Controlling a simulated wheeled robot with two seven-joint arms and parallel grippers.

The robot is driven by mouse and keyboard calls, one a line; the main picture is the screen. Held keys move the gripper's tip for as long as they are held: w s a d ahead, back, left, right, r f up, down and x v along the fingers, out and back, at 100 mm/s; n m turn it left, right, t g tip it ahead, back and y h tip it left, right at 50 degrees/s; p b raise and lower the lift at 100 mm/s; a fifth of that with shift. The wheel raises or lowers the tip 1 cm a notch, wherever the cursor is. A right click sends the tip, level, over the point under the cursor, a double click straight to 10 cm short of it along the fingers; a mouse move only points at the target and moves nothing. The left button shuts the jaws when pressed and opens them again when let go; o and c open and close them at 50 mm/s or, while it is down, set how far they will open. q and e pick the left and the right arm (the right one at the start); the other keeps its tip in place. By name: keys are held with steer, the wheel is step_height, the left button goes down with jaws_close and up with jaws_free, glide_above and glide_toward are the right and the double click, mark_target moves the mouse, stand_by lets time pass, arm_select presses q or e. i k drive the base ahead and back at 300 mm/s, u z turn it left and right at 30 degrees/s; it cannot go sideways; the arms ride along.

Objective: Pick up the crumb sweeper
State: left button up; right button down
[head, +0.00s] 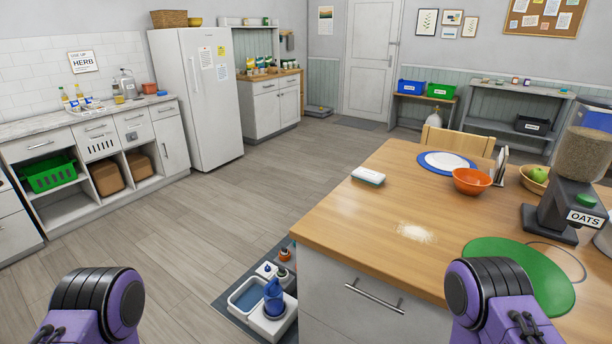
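A small white block-shaped thing with a dark, greenish lower edge, which looks like the crumb sweeper (368,176), lies on the wooden table (340,215) near its far left edge. Nothing touches it from above. A pale patch that looks like scattered crumbs (415,232) is on the tabletop nearer to me. Only purple and black links of my two arms show at the bottom left and bottom right. Both my grippers are out of the picture.
A blue-rimmed plate (448,163), an orange bowl (471,181), an oats dispenser (575,180) and a green mat (500,265) occupy the table's right side. A blue-grey tub (246,295) and bottles stand on a floor mat left of the table. The floor (220,215) beyond is clear.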

mark_target(376, 178)
steer(key=u, duration=1.5)
steer(key=i, duration=2.4)
steer(key=z, duration=3.2)
